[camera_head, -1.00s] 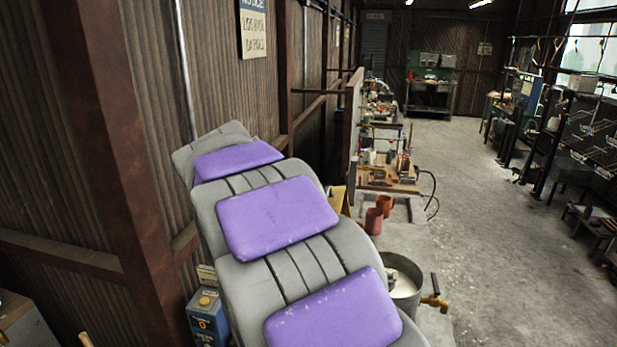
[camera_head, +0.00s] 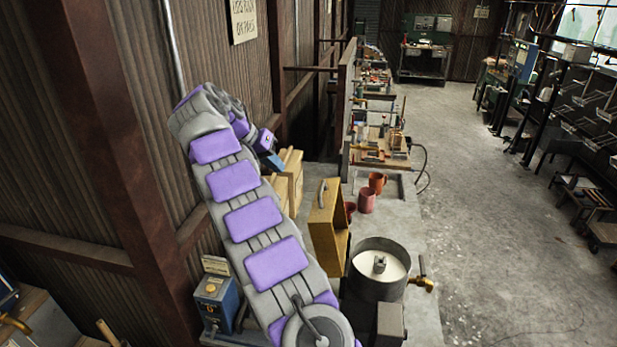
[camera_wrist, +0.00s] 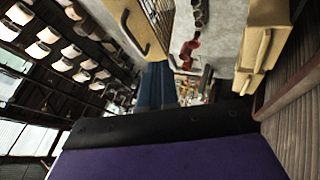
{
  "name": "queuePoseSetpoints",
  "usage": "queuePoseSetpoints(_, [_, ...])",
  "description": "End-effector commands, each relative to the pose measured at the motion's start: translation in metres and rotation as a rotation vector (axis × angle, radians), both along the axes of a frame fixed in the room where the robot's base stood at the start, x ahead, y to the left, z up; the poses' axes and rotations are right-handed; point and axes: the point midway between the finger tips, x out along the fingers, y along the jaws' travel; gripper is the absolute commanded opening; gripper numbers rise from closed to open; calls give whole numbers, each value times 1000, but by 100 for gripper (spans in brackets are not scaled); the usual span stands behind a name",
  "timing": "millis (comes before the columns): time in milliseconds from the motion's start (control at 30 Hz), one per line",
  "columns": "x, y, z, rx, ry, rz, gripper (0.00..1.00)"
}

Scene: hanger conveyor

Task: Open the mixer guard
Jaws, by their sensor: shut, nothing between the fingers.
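The mixer is a round metal pot (camera_head: 378,285) with pale contents and a brass tap on its side. The mixer guard, a yellow box-like frame (camera_head: 328,225) with a grey handle (camera_head: 322,193), stands upright behind and left of the pot. The pot's top is uncovered. In the wrist view the guard's yellow edge and mesh (camera_wrist: 158,18) show at the top, with its handle (camera_wrist: 134,34) beside them. My gripper's blue fingers (camera_wrist: 158,72) are shut and empty, apart from the handle. In the head view my gripper (camera_head: 272,160) is small, behind and left of the guard.
Pale yellow boxes (camera_head: 288,180) stand by the wall left of the guard. Red mugs (camera_head: 367,200) stand behind the pot. A blue control box (camera_head: 215,300) is at lower left. The concrete floor (camera_head: 480,230) to the right is clear.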

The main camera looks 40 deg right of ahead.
Motion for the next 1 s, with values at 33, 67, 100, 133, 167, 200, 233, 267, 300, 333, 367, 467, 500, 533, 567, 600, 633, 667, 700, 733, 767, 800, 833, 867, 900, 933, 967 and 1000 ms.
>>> queuePoseSetpoints(33, [1, -1, -1, -1, -4, -4, 0])
queuePoseSetpoints(67, [1, -2, -2, -2, -5, -6, 0])
queuePoseSetpoints(100, [1, -4, -4, -2, -6, -8, 0])
queuePoseSetpoints(133, [1, -6, -6, -2, -6, -9, 0])
queuePoseSetpoints(167, [0, -8, -8, -1, -7, -10, 0])
queuePoseSetpoints(200, [0, -11, -12, 0, -6, -9, 0])
queuePoseSetpoints(233, [-1, -14, -15, 0, -6, -10, 0])
queuePoseSetpoints(267, [-1, -16, -19, 0, -6, -10, 0])
queuePoseSetpoints(300, [-2, -19, -23, 0, -5, -10, 0])
queuePoseSetpoints(333, [-2, -22, -27, 0, -5, -10, 0])
queuePoseSetpoints(367, [-3, -24, -29, 1, -5, -10, 0])
queuePoseSetpoints(467, [-4, -33, -39, 1, -3, -11, 0])
queuePoseSetpoints(500, [-5, -36, -44, 2, -3, -9, 0])
queuePoseSetpoints(533, [-5, -38, -47, 2, -3, -10, 0])
queuePoseSetpoints(567, [-6, -41, -50, 3, -1, -11, 0])
queuePoseSetpoints(600, [-8, -45, -55, 1, 0, -11, 0])
queuePoseSetpoints(633, [-8, -47, -59, 1, -1, -10, 0])
queuePoseSetpoints(667, [-9, -50, -63, 1, 0, -10, 0])
queuePoseSetpoints(700, [-9, -53, -67, 0, -1, -8, 0])
queuePoseSetpoints(733, [-9, -54, -69, 0, 0, -7, 0])
queuePoseSetpoints(767, [-10, -56, -71, 1, 0, -8, 0])
queuePoseSetpoints(800, [-11, -59, -75, 0, 0, -9, 0])
queuePoseSetpoints(833, [-12, -61, -78, -1, 0, -9, 0])
queuePoseSetpoints(867, [-12, -63, -82, -1, 0, -9, 0])
queuePoseSetpoints(900, [-14, -64, -81, -1, -1, -8, 0])
queuePoseSetpoints(933, [-16, -66, -81, -1, -1, -7, 0])
queuePoseSetpoints(967, [-18, -67, -80, -2, -2, -7, 0])
queuePoseSetpoints(1000, [-21, -69, -79, -3, -3, -8, 0])
